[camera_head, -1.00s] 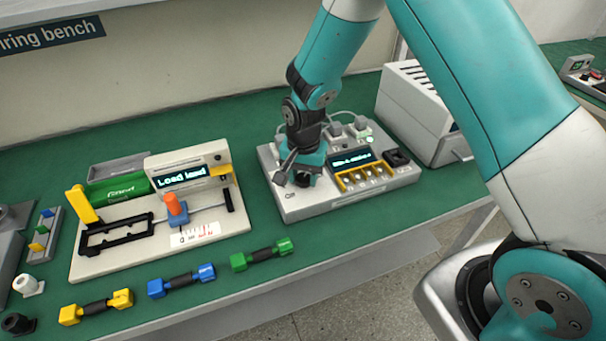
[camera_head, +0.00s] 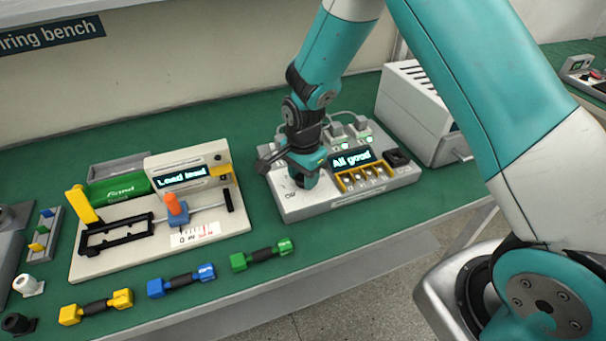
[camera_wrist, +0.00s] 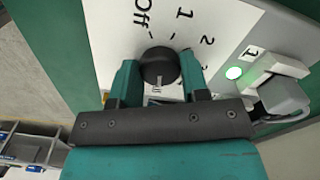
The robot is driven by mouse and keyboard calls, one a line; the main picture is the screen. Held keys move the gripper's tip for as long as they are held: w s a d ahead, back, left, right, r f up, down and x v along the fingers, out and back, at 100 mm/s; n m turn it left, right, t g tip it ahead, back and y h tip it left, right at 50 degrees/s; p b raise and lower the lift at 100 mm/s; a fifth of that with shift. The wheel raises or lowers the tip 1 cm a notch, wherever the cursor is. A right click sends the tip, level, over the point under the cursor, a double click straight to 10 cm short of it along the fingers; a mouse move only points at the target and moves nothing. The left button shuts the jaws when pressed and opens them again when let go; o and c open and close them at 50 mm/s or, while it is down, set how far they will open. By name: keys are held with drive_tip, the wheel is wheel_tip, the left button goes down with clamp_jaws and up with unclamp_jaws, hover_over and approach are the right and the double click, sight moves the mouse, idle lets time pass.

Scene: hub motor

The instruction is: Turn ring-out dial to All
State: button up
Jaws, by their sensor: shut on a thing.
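The ring-out box (camera_head: 330,205) is a light grey unit on the bench, and its screen (camera_head: 351,160) reads "All good". Its dial (camera_wrist: 158,66) is a round black knob in the wrist view, on a white plate marked Off, 1, 2 and a partly hidden further mark. A pale pointer line on the knob faces the gripper's side of the picture. The label there is hidden by my gripper. My gripper (camera_wrist: 160,82) is shut on the dial, one finger on each side. In the head view my gripper (camera_head: 303,180) covers the dial.
A green light (camera_wrist: 234,73) glows beside a plug marked 1. Left of the box is a fixture (camera_head: 160,222) reading "Load lead". Yellow, blue and green leads (camera_head: 262,255) lie along the front edge. A grey vented case (camera_head: 422,112) stands behind right.

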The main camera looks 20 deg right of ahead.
drive_tip(key=o, duration=0.9)
drive_tip(key=shift+r, duration=0.15)
wheel_tip(320, 180, up, 17)
drive_tip(key=shift+r+b, duration=0.1)
drive_tip(key=shift+b, duration=0.55)
idle(1.2)
